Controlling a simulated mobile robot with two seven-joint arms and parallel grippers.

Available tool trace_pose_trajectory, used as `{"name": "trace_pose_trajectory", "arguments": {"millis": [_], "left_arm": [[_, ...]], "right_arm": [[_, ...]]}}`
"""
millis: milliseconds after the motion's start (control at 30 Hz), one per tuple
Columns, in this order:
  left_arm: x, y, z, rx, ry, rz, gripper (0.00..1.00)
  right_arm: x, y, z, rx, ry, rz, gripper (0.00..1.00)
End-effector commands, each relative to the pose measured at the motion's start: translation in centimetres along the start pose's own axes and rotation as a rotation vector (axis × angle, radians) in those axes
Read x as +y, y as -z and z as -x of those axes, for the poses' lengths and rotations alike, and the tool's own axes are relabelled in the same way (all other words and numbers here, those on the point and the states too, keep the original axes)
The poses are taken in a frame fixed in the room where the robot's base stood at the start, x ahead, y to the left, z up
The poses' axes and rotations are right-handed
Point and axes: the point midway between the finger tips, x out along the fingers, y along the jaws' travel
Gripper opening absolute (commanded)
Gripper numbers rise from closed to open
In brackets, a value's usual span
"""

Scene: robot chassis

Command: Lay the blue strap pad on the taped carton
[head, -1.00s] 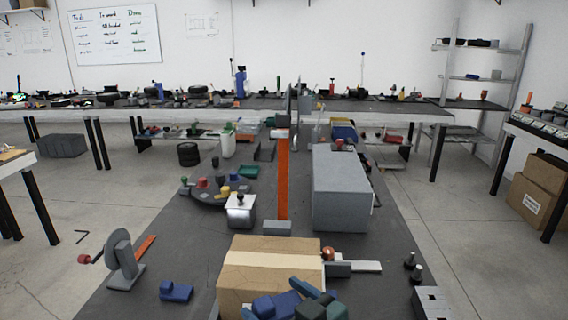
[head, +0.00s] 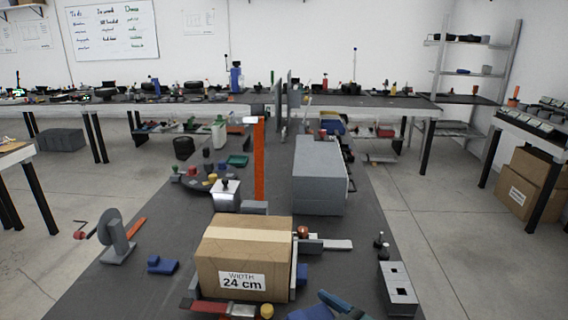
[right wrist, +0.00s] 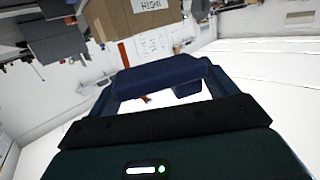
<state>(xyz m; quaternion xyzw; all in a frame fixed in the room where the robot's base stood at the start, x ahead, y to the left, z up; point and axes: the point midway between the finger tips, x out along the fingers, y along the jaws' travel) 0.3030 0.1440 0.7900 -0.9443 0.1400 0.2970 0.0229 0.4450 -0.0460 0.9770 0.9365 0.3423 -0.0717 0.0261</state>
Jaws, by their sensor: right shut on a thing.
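The taped carton (head: 210,265) stands on the dark bench in the lower middle of the head view. It is brown, with a pale tape strip across its top and a "WIDTH 24 cm" label on its front. My right gripper (head: 340,302) is at the bottom edge, in front of and to the right of the carton. The blue strap pad (head: 308,314) is beside it, mostly cut off by the frame. In the right wrist view my right gripper (right wrist: 155,92) is shut on the blue pad (right wrist: 150,76). The pad is apart from the carton. My left gripper is out of view.
A blue block (head: 162,265) lies left of the carton. A red clamp-like tool (head: 200,306) lies before it. A grey box (head: 318,175), an orange upright (head: 259,160) and a white-topped block (head: 226,196) stand behind. A grey block with holes (head: 397,288) is at right.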

Motion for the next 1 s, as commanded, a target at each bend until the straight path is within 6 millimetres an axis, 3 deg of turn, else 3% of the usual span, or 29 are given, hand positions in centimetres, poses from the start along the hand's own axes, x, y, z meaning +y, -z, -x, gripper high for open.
{"name": "trace_pose_trajectory", "arguments": {"millis": [367, 667, 1000], "left_arm": [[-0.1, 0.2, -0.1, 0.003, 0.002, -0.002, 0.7], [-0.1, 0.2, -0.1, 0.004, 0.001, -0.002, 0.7], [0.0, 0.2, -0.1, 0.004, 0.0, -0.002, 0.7]], "right_arm": [[5.0, -4.1, 3.5, -0.006, -0.006, 0.005, 0.63], [7.0, -3.6, 7.5, -0.001, -0.161, -0.028, 0.63], [9.6, -2.4, 14.1, -0.003, -0.342, -0.052, 0.63]]}}
